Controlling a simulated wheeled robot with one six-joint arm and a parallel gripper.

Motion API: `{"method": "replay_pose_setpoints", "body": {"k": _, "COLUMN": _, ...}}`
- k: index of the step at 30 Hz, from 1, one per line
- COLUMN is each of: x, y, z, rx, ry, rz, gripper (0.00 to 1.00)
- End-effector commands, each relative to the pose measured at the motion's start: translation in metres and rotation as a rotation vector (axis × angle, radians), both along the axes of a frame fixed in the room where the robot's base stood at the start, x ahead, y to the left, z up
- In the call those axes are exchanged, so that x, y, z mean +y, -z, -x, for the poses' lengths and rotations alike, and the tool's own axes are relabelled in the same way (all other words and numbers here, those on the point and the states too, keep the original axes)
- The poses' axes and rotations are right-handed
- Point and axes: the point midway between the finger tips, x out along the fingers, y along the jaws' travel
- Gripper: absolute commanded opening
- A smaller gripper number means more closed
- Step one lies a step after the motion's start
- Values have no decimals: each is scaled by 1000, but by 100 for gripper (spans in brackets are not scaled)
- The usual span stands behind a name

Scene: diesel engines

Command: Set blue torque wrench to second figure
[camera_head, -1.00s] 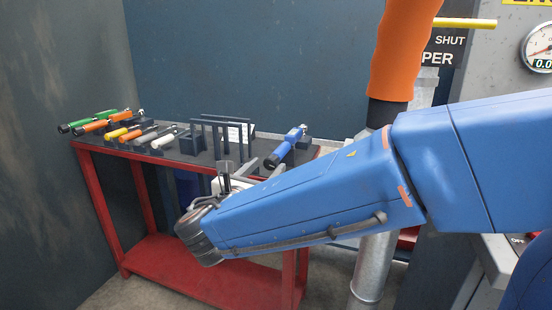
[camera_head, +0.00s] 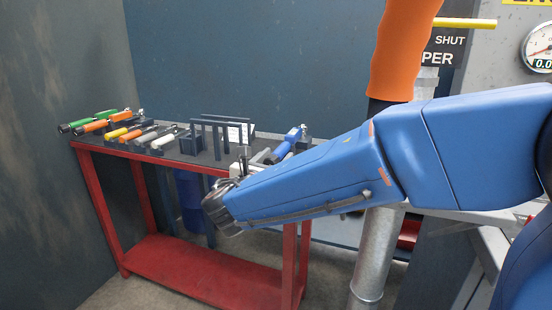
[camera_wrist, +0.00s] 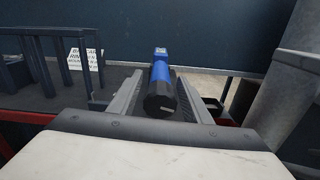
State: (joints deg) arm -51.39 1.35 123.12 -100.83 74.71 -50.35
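The blue torque wrench (camera_head: 288,143) lies in black holders at the right end of the red-framed bench, partly hidden by my gripper (camera_head: 258,157). In the wrist view the wrench (camera_wrist: 161,78) points away from me, black handle end nearest and a blue head with a small display at the far end. The display figures are too small to read. My gripper (camera_wrist: 161,84) has one finger on each side of the handle. The fingers look apart and open, with no clear grip on it.
The bench (camera_head: 190,167) also holds a black rack (camera_head: 222,136), a white printed card (camera_head: 238,131) and several green, orange, yellow and white-handled tools to the left. A grey vertical pipe (camera_head: 374,255) stands close to the right of the bench.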

Motion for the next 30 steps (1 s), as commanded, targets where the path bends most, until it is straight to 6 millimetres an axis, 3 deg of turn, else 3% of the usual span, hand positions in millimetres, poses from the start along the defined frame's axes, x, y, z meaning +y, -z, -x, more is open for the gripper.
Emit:
{"method": "replay_pose_setpoints", "body": {"k": 1, "x": 0, "y": 0, "z": 0, "rx": 0, "ry": 0, "rz": 0, "gripper": 31}}
{"method": "replay_pose_setpoints", "body": {"k": 4, "x": 0, "y": 0, "z": 0, "rx": 0, "ry": 0, "rz": 0, "gripper": 7}}
{"method": "replay_pose_setpoints", "body": {"k": 17, "x": 0, "y": 0, "z": 0, "rx": -23, "ry": 0, "rz": -63, "gripper": 6}}
{"method": "replay_pose_setpoints", "body": {"k": 30, "x": 0, "y": 0, "z": 0, "rx": -144, "ry": 0, "rz": -396, "gripper": 6}}
